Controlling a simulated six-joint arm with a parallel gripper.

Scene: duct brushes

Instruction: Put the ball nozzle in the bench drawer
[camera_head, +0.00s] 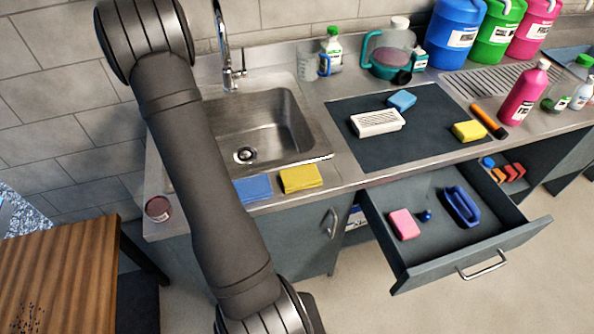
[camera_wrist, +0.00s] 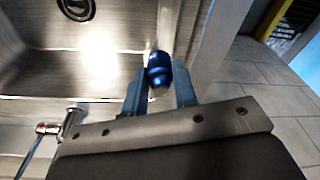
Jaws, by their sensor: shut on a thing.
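My gripper (camera_wrist: 158,92) is shut on a small blue ridged piece with a rounded end, which looks like the ball nozzle (camera_wrist: 157,66). The fingers stand on either side of it, near the sink's rim. In the head view my arm hides the gripper and the held piece. The bench drawer (camera_head: 527,228) is pulled open at the right, below the counter. It holds a pink sponge (camera_head: 404,224), a small dark blue rounded piece (camera_head: 425,216) and a blue brush-like thing (camera_head: 461,206).
The sink (camera_head: 270,125) lies left of a dark mat (camera_head: 362,152). A blue sponge (camera_head: 253,188) and a yellow sponge (camera_head: 301,178) lie on the front counter edge above a closed cabinet door (camera_head: 300,240). A pink bottle (camera_head: 524,95) stands right of the mat.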

